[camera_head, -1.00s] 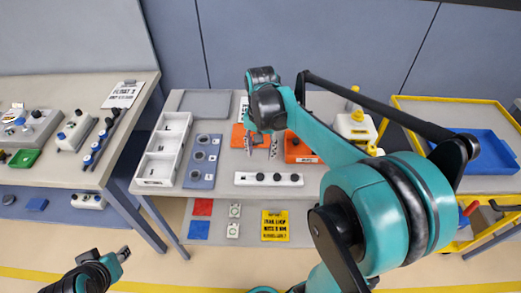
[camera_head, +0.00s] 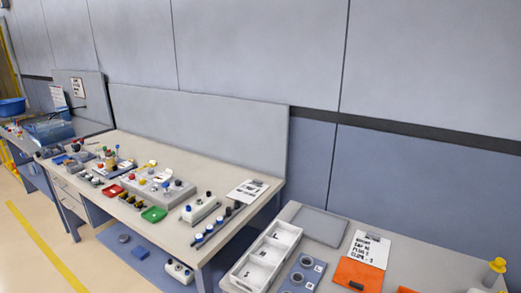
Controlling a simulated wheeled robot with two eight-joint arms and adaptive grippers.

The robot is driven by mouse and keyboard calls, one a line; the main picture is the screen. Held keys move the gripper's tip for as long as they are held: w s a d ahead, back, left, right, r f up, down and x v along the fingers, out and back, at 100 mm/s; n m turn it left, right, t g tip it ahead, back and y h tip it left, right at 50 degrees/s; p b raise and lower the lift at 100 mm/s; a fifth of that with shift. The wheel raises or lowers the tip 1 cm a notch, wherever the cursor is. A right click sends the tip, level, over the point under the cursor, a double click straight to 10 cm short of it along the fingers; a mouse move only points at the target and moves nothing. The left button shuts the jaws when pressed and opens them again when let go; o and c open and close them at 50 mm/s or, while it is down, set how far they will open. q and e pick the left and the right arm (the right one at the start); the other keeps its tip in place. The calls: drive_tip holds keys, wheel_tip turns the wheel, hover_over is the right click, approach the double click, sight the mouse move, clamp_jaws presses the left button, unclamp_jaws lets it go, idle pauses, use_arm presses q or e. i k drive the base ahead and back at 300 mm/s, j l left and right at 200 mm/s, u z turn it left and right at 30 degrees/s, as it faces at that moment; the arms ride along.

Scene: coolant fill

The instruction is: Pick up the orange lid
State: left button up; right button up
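No orange lid can be made out for certain. An orange mat (camera_head: 360,273) lies on the near table at the bottom edge of the head view, with a small dark shape at its lower edge that I cannot identify. A sliver of another orange thing (camera_head: 406,290) shows to its right, cut off by the frame. Neither of my grippers is in view.
A white divided tray (camera_head: 255,272), a blue-grey holder with round openings (camera_head: 303,272) and a printed sheet (camera_head: 369,249) are on the near table. A yellow-topped container (camera_head: 495,268) is at right. The left bench (camera_head: 158,222) carries a green tray (camera_head: 153,214) and several small parts.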

sight(358, 277)
drive_tip(key=i+l, duration=0.25)
drive_tip(key=i, duration=0.25)
drive_tip(key=z, duration=0.4)
drive_tip(key=i+z, duration=0.15)
drive_tip(key=z, duration=0.65)
drive_tip(key=i+z, duration=0.15)
drive_tip(key=z, duration=0.25)
